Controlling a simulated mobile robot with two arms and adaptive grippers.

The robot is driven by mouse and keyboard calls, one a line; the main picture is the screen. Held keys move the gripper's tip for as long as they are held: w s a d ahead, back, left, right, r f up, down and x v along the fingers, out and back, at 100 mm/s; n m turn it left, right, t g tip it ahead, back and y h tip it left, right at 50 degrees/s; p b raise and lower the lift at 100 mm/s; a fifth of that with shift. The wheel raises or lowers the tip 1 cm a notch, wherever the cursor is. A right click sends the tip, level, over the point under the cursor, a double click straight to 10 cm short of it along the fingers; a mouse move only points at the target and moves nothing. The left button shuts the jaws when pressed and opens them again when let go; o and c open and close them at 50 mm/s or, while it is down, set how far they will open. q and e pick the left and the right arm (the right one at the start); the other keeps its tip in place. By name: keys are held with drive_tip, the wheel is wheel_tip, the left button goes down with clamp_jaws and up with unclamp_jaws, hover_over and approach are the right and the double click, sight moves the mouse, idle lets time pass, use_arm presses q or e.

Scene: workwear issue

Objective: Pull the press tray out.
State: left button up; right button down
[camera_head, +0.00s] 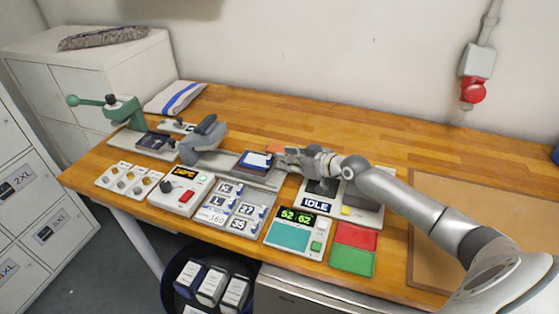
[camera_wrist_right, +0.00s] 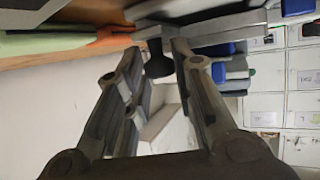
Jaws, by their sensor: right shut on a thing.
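The press tray (camera_head: 263,178) is a grey slide on the workbench, to the right of a grey press (camera_head: 205,137). A blue and white piece (camera_head: 256,160) lies on it. My right gripper (camera_head: 283,154) reaches in from the right to the tray's right end. In the right wrist view, its fingers (camera_wrist_right: 167,50) are closed around a dark knob (camera_wrist_right: 158,64) under a grey bar (camera_wrist_right: 200,35). The head view hides most of this grip. My left gripper is not in view.
A green lever press (camera_head: 122,107) stands at the back left. An IDLE unit (camera_head: 345,210) sits below my right arm.

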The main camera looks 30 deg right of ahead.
drive_tip(key=shift+s+d, duration=0.15)
drive_tip(key=c, duration=1.5)
unclamp_jaws()
drive_tip(key=shift+c, duration=0.2)
drive_tip(key=v, duration=0.9)
drive_tip(key=shift+s+d+r, duration=0.2)
drive_tip(key=shift+s, duration=0.35)
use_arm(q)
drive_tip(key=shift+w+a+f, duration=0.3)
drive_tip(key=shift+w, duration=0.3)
use_arm(e)
drive_tip(key=shift+s+d+r, duration=0.1)
drive_tip(key=shift+s+r, duration=0.3)
drive_tip(key=shift+s, duration=0.15)
